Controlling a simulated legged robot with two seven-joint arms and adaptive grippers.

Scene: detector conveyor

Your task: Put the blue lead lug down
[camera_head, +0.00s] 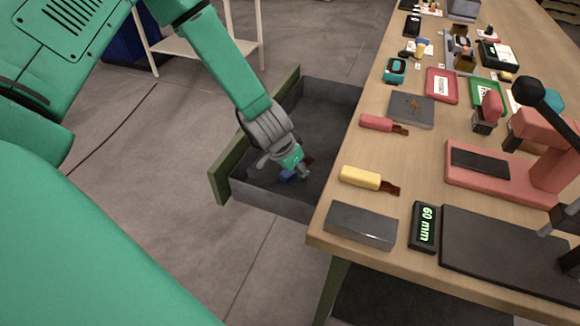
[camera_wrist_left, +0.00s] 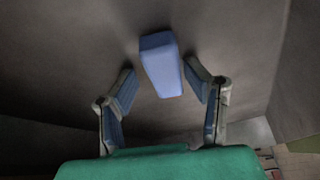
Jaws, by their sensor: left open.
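The blue lead lug (camera_wrist_left: 161,65) is a small blue block on the dark floor of the open drawer (camera_head: 270,197). In the left wrist view it sits just beyond and between the fingertips, with gaps on both sides. My left gripper (camera_head: 298,171) reaches down into the drawer and is open; its two fingers also show in the left wrist view (camera_wrist_left: 162,88). In the head view the lug (camera_head: 288,175) is mostly hidden by the gripper. I cannot identify my right gripper in either view.
The wooden table (camera_head: 335,205) stands right of the drawer. On it are a yellow-handled brush (camera_head: 360,177), a red-handled brush (camera_head: 377,123), a grey block (camera_head: 361,225), a display reading 60 mm (camera_head: 424,227) and a red press (camera_head: 490,185). The drawer's green front (camera_head: 222,178) stands at its left.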

